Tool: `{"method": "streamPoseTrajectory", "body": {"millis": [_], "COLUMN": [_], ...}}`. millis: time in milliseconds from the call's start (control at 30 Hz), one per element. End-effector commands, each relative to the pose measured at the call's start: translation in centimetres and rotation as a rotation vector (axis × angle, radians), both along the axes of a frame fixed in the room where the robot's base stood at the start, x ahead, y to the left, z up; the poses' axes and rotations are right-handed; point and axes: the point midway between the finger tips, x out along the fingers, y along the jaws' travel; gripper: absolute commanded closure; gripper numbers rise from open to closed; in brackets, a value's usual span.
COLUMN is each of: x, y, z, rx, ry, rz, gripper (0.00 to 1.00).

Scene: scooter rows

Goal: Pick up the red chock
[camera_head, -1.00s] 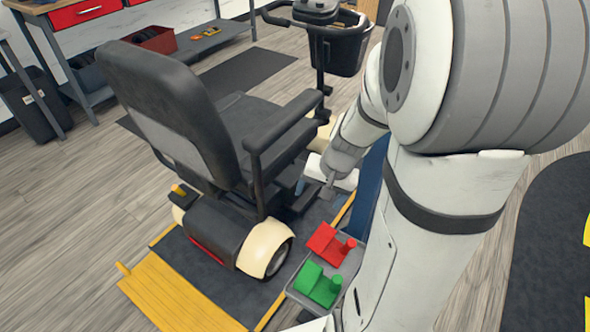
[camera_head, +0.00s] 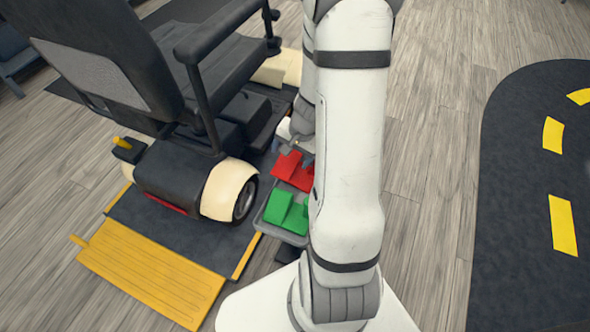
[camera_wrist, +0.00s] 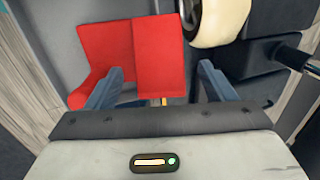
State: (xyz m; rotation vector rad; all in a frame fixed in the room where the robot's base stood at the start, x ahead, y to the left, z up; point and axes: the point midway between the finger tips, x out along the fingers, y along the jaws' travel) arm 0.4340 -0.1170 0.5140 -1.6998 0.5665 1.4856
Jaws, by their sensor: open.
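The red chock (camera_head: 292,171) sits in a grey tray (camera_head: 271,226) beside the scooter, next to a green chock (camera_head: 286,211). In the head view my arm hides its right side. In the wrist view the red chock (camera_wrist: 125,60) lies just ahead of my gripper (camera_wrist: 160,85). My gripper is open, with a finger on either side of the picture's middle. The left finger overlaps the lower part of the chock in the picture. The right finger is apart from the chock, to its right. I cannot tell whether either finger touches it.
The mobility scooter (camera_head: 180,168) stands close on the left, its cream rear wheel cover (camera_head: 222,188) near the tray. A yellow ramp (camera_head: 150,275) lies behind it. The wooden floor (camera_head: 430,160) on the right is clear up to a dark mat (camera_head: 520,200).

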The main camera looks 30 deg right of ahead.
Motion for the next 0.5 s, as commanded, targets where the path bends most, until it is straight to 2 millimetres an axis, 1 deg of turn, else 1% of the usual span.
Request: {"method": "streamPoseTrajectory", "body": {"millis": [33, 100, 333, 367, 500], "x": [0.16, 0.34, 0.41, 0.41, 0.4], "y": [0.15, 0.25, 0.29, 0.29, 0.31], "z": [-1.34, -1.9, -1.79, -1.79, -1.79], "rx": [0.0, -0.001, -0.002, -0.002, -0.001], "ry": [0.001, -0.001, -0.001, -0.001, -0.001], "rz": [0.0, 0.0, 0.0, 0.0, 0.001], "gripper": [0.24, 0.24, 0.24, 0.25, 0.37]}}
